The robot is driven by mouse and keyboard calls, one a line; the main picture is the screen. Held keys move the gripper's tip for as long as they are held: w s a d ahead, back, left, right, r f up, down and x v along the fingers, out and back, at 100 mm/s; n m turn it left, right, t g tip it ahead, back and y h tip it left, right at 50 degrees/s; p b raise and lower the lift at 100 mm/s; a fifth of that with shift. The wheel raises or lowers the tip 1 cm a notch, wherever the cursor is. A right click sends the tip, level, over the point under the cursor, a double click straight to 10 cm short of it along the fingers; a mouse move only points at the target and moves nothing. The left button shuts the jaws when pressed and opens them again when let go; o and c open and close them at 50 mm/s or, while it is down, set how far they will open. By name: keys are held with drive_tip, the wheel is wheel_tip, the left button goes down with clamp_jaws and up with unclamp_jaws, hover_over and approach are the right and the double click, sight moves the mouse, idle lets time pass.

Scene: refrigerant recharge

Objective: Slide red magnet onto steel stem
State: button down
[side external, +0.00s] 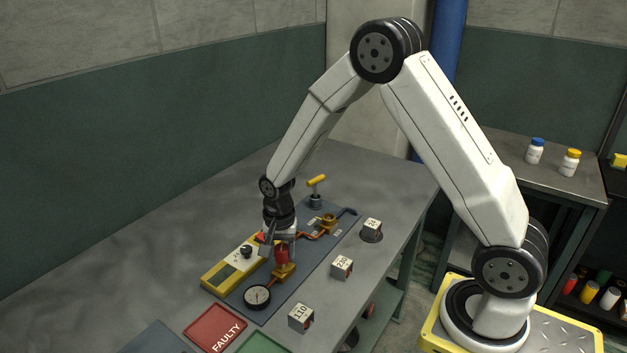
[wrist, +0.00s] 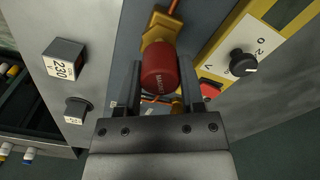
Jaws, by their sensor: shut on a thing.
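The red magnet (side external: 282,257) is a short red cylinder, and its round end with dark lettering faces me in the wrist view (wrist: 160,72). My gripper (wrist: 163,80) is shut on it, with one finger on each side. In the side view my gripper (side external: 281,248) points down at the magnet from above. The magnet stands upright over a brass valve block (side external: 285,272), which also shows behind it in the wrist view (wrist: 157,27). The steel stem is not visible. I cannot tell whether the magnet is around the stem or just above it.
A yellow meter (side external: 228,269) with a dark knob lies left of the valve, and a round gauge (side external: 257,297) is in front. Grey boxes marked 230 (side external: 341,267), 24 (side external: 372,227) and 110 (side external: 301,316) stand to the right. A red FAULTY pad (side external: 214,327) lies near the front.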

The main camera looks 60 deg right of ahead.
drive_tip(key=shift+f, duration=1.05)
idle(0.4)
unclamp_jaws()
drive_tip(key=shift+r, duration=0.1)
drive_tip(key=shift+r, duration=3.4)
drive_tip(key=shift+s+r, duration=0.1)
drive_tip(key=shift+s+a+r+n, duration=0.1)
drive_tip(key=shift+s+n, duration=0.15)
drive_tip(key=shift+n, duration=0.05)
drive_tip(key=s+a+r+n+t, duration=0.1)
drive_tip(key=s+r+n+t, duration=0.1)
drive_tip(key=s+n, duration=0.9)
drive_tip(key=shift+s+a+r+t, duration=0.3)
drive_tip(key=shift+s+a+r, duration=0.1)
drive_tip(key=shift+s+r, duration=0.6)
